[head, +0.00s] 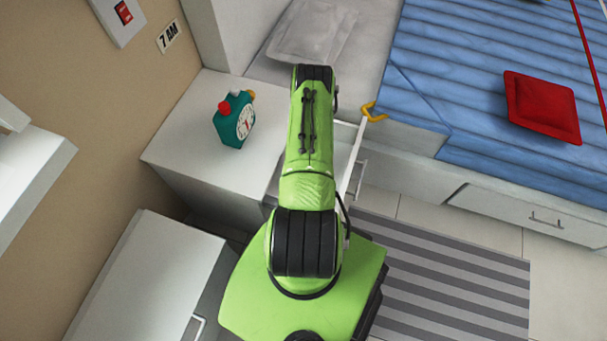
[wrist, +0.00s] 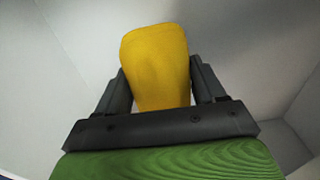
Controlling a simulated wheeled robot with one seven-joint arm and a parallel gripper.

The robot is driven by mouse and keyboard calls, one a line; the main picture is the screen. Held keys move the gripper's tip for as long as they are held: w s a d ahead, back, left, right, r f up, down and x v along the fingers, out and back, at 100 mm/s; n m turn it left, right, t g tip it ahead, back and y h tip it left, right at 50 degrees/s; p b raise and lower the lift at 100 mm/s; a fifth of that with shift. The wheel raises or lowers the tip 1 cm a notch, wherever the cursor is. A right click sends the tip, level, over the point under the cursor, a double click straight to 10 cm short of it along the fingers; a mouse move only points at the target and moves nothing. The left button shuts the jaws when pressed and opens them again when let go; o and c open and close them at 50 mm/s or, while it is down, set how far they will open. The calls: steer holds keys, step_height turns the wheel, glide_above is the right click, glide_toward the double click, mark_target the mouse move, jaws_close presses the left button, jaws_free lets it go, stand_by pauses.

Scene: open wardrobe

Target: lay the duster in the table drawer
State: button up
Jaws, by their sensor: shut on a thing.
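The yellow duster (wrist: 155,55) is between the two dark fingers of my gripper (wrist: 160,72) in the wrist view, and the gripper is shut on it. Pale walls surround it there, like the inside of a drawer; whether it touches the bottom I cannot tell.
A teal clock (head: 234,122) with a red top stands on the table. A yellow hook-shaped thing (head: 373,113) shows by the drawer's far corner. A bed with a blue cover (head: 470,80) and a red cushion (head: 542,107) is at right. A striped rug (head: 450,285) lies on the floor.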

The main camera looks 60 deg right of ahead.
steer(key=shift+f+b, duration=0.65)
steer(key=shift+f, duration=1.2)
steer(key=o, duration=0.9)
steer(key=shift+r, duration=0.1)
step_height(320, 180, up, 12)
steer(key=p, duration=0.4)
steer(key=shift+r, duration=0.1)
